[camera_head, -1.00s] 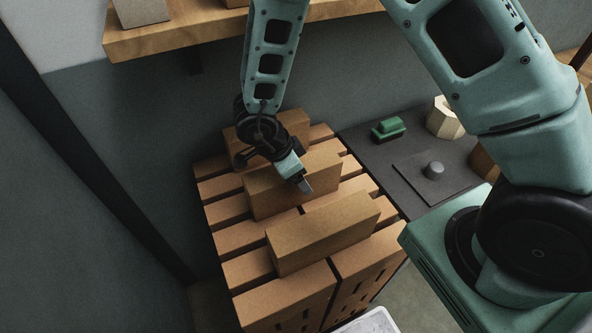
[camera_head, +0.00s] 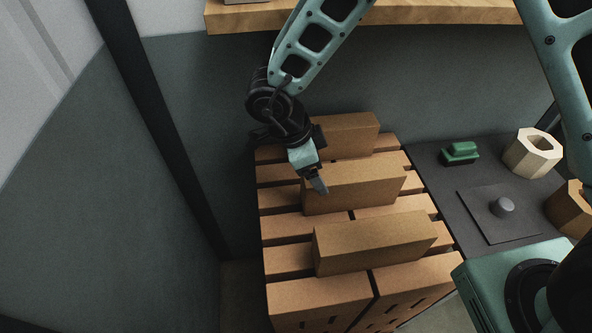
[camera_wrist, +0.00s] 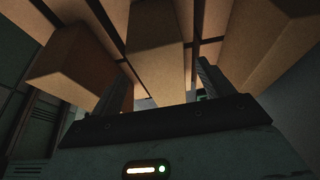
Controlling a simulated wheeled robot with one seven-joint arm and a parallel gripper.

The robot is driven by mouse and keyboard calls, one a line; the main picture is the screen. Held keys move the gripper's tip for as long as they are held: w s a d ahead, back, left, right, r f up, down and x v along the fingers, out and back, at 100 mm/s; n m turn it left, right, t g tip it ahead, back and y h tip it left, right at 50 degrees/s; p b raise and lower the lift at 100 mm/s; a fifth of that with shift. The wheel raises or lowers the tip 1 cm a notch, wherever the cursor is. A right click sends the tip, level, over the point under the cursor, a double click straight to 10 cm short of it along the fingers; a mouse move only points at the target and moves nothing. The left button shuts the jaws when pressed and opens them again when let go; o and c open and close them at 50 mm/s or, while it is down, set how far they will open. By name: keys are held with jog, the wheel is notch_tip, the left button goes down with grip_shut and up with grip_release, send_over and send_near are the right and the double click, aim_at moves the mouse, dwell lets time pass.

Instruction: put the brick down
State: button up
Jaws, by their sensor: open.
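Three tan bricks lie apart in a row on a slatted layer of similar bricks. The middle brick (camera_head: 365,188) is closest to my gripper (camera_head: 316,178). My gripper is open at that brick's left end, with one finger showing in front of its near side. In the wrist view the middle brick (camera_wrist: 156,50) shows between and beyond the two spread fingers of my gripper (camera_wrist: 165,92). I cannot tell whether a finger touches it. The near brick (camera_head: 375,245) and the far brick (camera_head: 347,135), partly hidden by my wrist, stand on either side.
The slatted brick stack (camera_head: 320,295) has narrow gaps between its bricks. To its right, a dark surface (camera_head: 440,185) holds a green object (camera_head: 459,154), a pale hexagonal nut (camera_head: 533,153) and a plate with a grey knob (camera_head: 502,207). A wooden shelf (camera_head: 400,15) hangs behind.

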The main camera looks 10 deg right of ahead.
jog(key=a, duration=0.4)
jog(key=shift+a, duration=0.1)
jog(key=w+a+r+n+t+y, duration=0.4)
jog(key=w+r+n+t, duration=0.1)
jog(key=w+r+t, duration=0.15)
jog(key=s+a+r+n+y, duration=0.5)
jog(key=s+r+n, duration=0.1)
jog(key=r+n, duration=0.2)
jog(key=s+d+n+g, duration=0.5)
jog(key=s+n, duration=0.3)
jog(key=s, duration=0.4)
jog(key=s+d+n+h, duration=0.2)
jog(key=s+d, duration=0.1)
jog(key=d, duration=0.3)
jog(key=s+d+n+g+h, duration=0.1)
jog(key=s+d+n+h, duration=0.1)
jog(key=s+d, duration=0.2)
jog(key=shift+s+d+n, duration=0.25)
jog(key=shift+d+n, duration=0.15)
jog(key=shift+d, duration=0.45)
jog(key=shift+f+g, duration=0.1)
jog(key=shift+g, duration=0.15)
